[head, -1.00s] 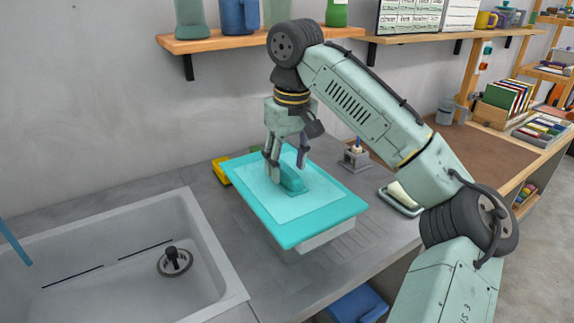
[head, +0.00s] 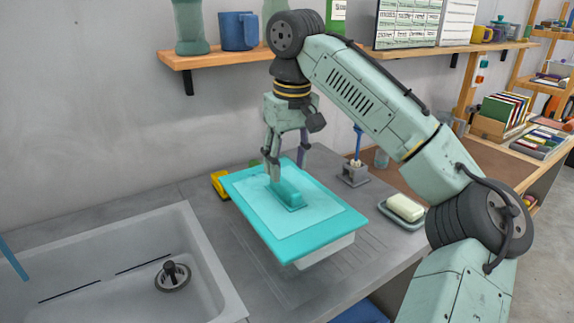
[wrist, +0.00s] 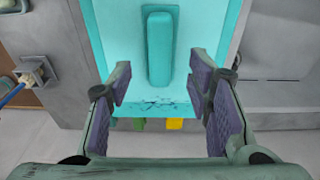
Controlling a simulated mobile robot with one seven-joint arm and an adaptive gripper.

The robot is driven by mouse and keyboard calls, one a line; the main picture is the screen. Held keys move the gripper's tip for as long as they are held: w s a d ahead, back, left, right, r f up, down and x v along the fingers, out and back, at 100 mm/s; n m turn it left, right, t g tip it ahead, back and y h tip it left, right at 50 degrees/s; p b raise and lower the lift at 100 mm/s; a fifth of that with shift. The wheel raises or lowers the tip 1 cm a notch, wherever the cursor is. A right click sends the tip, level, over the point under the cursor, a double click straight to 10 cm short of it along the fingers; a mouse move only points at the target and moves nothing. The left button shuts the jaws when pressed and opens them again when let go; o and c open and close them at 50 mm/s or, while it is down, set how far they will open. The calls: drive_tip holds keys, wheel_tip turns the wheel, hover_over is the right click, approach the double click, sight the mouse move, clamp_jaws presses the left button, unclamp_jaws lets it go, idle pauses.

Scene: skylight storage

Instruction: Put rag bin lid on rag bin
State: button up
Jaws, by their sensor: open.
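The rag bin lid (head: 325,222) is a flat teal plate with a paler middle and a raised teal handle (head: 288,195). It lies over the pale rag bin (head: 325,250), whose low wall shows beneath the near right edge. The bin's inside and most of its rim are hidden, so I cannot tell how exactly the lid is seated. My gripper (head: 289,170) is open and empty, pointing down just above the handle. In the wrist view the handle (wrist: 159,48) lies ahead of the spread fingers (wrist: 165,98), apart from both.
A sink (head: 120,270) lies to the left. A yellow object (head: 220,184) sits behind the lid. A brush in a holder (head: 354,172) and a soap dish (head: 402,212) stand to the right. A wall shelf (head: 200,55) runs behind my arm. Counter in front is clear.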

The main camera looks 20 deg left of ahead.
drive_tip(key=shift+d+r, duration=0.1)
drive_tip(key=shift+r, duration=0.85)
drive_tip(key=shift+r, duration=0.1)
